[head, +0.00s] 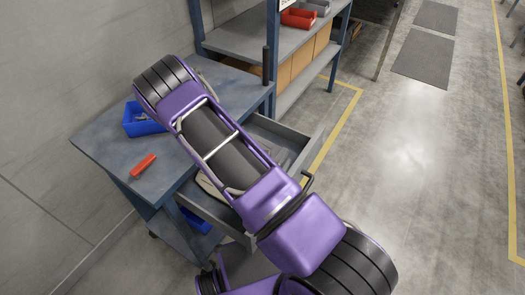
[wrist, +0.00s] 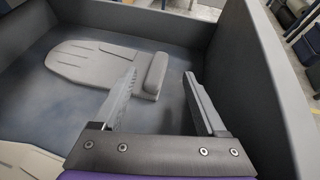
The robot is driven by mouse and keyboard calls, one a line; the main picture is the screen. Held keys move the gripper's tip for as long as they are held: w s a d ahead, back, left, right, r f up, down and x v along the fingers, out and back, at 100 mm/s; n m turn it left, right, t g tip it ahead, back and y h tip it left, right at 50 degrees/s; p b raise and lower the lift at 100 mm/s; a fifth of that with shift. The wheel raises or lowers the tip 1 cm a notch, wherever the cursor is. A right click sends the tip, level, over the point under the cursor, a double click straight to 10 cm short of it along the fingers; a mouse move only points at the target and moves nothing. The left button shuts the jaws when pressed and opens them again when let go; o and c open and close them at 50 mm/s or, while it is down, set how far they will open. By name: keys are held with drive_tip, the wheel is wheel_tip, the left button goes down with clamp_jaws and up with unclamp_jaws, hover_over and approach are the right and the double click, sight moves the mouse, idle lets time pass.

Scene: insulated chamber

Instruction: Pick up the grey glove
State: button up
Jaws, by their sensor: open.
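The grey glove (wrist: 95,62) lies flat on the floor of an open drawer (wrist: 215,35) in the wrist view. Its scalloped edge points left and a raised, thumb-like part stands at its right end. My gripper (wrist: 160,82) is open and empty, its two fingers apart over the drawer. The left finger overlaps the glove's near right part in the picture; I cannot tell whether they touch. In the head view my arm hides the gripper and much of the drawer (head: 306,150).
A second, beige, glove-like item (wrist: 28,163) lies at lower left in the drawer. Drawer walls stand close around the gripper. The workbench (head: 105,150) holds a blue bin (head: 143,124) and a red object (head: 143,165). A shelf (head: 240,42) stands behind; the floor at right is clear.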

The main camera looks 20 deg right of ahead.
sight(283, 153)
drive_tip(key=x, duration=0.6)
drive_tip(key=shift+w+d+b, duration=0.2)
drive_tip(key=shift+w+b, duration=0.05)
drive_tip(key=shift+b, duration=0.05)
clamp_jaws()
